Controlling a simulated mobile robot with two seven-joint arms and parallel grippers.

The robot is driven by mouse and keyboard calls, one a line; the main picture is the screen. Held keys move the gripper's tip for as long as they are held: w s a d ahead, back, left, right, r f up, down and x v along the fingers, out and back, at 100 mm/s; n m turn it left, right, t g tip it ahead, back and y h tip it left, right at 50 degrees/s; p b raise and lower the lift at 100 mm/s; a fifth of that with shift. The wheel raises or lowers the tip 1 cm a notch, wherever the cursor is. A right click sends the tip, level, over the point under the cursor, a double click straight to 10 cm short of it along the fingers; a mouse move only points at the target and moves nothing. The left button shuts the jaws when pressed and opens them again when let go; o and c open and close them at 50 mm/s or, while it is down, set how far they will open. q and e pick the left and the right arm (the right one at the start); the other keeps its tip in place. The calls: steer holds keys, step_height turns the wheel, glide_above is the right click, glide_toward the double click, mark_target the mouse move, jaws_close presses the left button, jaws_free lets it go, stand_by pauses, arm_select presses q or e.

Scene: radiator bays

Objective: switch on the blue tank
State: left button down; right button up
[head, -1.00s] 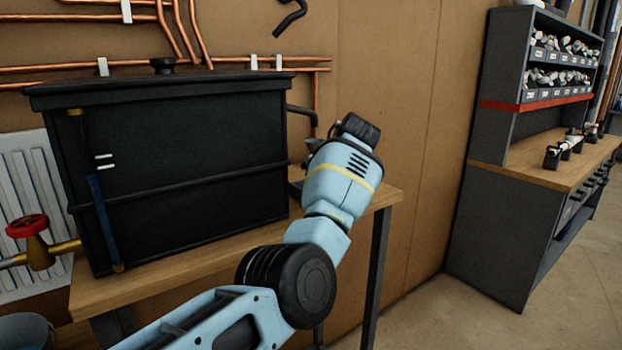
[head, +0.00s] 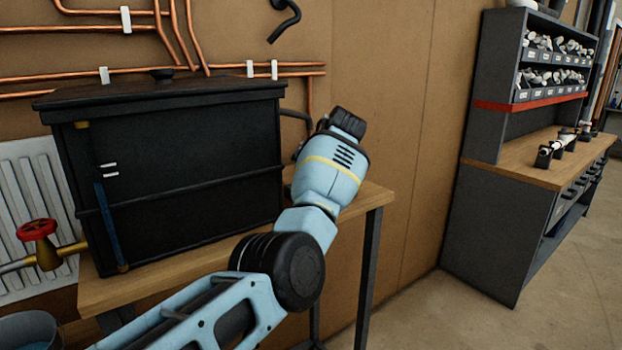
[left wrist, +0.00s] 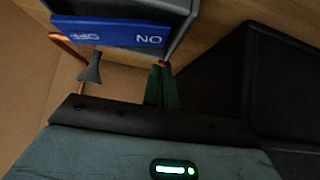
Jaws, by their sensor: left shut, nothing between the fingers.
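A black tank (head: 185,165) with a blue upright strip (head: 109,220) at its front left stands on a wooden-topped table (head: 215,255) in the head view. My left arm reaches past the tank's right end, and its gripper is hidden there behind my wrist. In the left wrist view a blue rocker switch (left wrist: 108,31), its ON and OFF lettering upside down, sits in a grey housing (left wrist: 186,22). My left gripper (left wrist: 161,68) is shut and empty, its green fingertips close to the housing's edge near the ON end. I cannot tell whether they touch or which way the rocker is tipped.
Copper pipes (head: 80,76) run along the brown wall behind the tank. A radiator (head: 35,190) and a red-wheeled valve (head: 38,230) are at the left. A workbench with bins (head: 545,165) stands at the right, with clear floor (head: 420,310) before it.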

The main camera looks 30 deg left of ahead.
arm_select(q)
steer(key=s+v, duration=0.1)
steer(key=v, duration=0.9)
steer(key=shift+s+a+r+p, duration=0.2)
steer(key=shift+a+p, duration=0.1)
steer(key=shift+p, duration=0.1)
steer(key=shift+d+f, duration=0.1)
